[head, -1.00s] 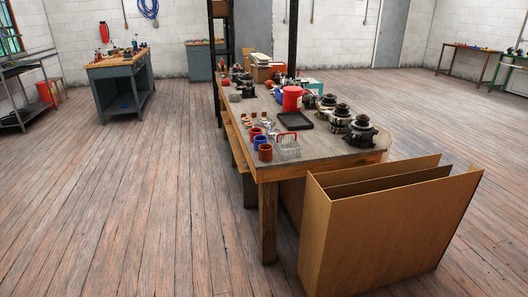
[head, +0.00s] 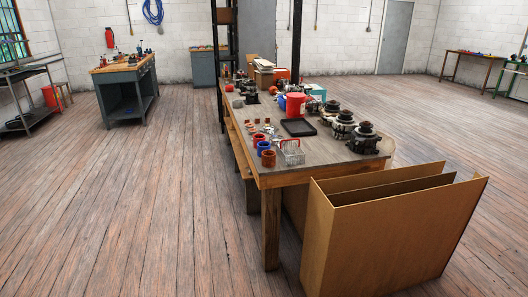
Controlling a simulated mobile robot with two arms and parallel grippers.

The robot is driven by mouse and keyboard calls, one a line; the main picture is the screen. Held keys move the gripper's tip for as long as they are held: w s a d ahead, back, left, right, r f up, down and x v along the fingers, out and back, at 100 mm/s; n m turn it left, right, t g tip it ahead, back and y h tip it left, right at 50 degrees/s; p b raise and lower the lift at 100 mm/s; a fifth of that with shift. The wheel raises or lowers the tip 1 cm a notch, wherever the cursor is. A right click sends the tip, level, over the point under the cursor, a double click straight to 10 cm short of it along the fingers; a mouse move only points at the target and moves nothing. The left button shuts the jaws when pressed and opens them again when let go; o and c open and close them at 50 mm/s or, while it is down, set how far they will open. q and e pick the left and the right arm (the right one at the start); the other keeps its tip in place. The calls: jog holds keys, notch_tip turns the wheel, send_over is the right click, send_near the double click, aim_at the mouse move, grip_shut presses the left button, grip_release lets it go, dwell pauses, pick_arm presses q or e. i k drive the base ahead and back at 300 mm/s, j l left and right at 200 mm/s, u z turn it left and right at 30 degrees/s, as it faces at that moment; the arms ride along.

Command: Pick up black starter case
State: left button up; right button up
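No gripper of mine shows in the head view. Several dark, round-topped metal units stand along the right edge of the long workbench (head: 215,150); the nearest dark unit (head: 365,138) is by the front right corner. A smaller black object (head: 250,93) sits toward the bench's left side, farther back. A flat black tray (head: 298,127) lies mid-bench. At this size I cannot tell which dark thing is the black starter case.
A red container (head: 295,104), a wire basket (head: 291,153) and red and blue cups (head: 267,158) stand on the bench. A large open cardboard box (head: 385,235) stands on the floor at its front right. Another workbench (head: 125,88) is at left. The wooden floor between is clear.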

aim_at(269, 159)
jog(key=i+l, duration=0.35)
jog(key=i, duration=0.15)
jog(key=i+l, duration=0.3)
jog(key=i, duration=0.2)
jog(key=i+l, duration=0.35)
jog(key=i, duration=0.15)
